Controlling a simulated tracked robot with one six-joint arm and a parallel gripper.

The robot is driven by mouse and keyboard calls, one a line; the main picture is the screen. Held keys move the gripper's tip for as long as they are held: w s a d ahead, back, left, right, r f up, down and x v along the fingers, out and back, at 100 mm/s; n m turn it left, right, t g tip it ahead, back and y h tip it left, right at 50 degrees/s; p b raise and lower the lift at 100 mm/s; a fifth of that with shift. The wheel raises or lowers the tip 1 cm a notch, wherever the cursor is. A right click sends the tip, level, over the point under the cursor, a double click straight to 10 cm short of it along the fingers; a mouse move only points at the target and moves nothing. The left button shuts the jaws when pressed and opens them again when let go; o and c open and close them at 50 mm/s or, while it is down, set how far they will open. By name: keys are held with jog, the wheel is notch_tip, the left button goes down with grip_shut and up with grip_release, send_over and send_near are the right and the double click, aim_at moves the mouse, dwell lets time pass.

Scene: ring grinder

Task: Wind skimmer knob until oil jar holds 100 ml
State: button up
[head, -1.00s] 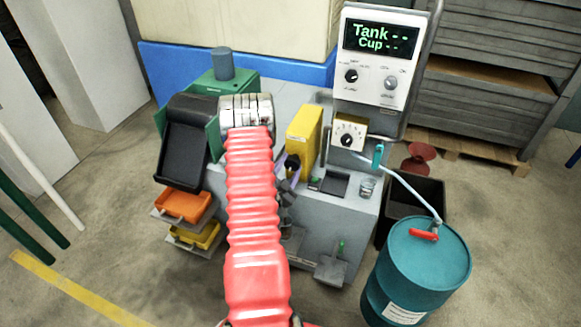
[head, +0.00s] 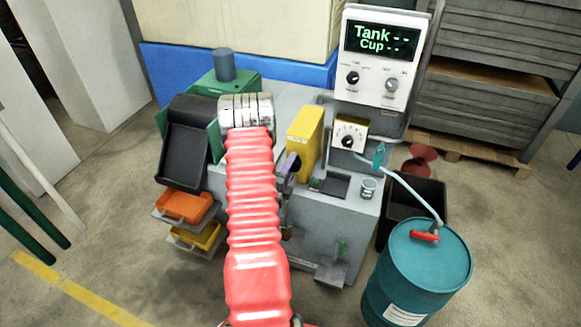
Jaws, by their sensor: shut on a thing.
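A yellow box (head: 306,138), which looks like the skimmer, stands on the grey machine right of my red-sleeved arm. The dark knob on its front left is now covered by my gripper (head: 290,164), whose purple fingers are small and partly behind my sleeve. The gripper is shut at that spot, apparently on the knob; the contact itself is hidden. A small clear glass jar (head: 369,187) stands on the machine's right front corner; its oil level is too small to read. The display (head: 382,40) shows "Tank --" and "Cup --".
A cream dial box (head: 348,136) sits right of the yellow box, below the control panel (head: 376,88). A teal drum (head: 415,270) with a hose stands at right, beside a black bin (head: 430,196). Orange (head: 184,206) and yellow trays are at left.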

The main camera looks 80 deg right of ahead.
jog(key=shift+s+a+f+m, duration=0.1)
jog(key=shift+s+m, duration=0.05)
jog(key=shift+m, duration=0.65)
jog(key=shift+s+a+f+m, duration=0.1)
jog(key=shift+m, duration=0.7)
jog(key=o, duration=1)
jog(key=shift+w+d+r, duration=0.1)
jog(key=shift+d+r, duration=0.05)
jog(key=shift+r, duration=0.05)
jog(key=shift+o, duration=0.2)
jog(key=w+a, duration=0.1)
jog(key=a, duration=1.2)
jog(key=shift+w+a, duration=0.15)
jog(key=shift+a, duration=0.25)
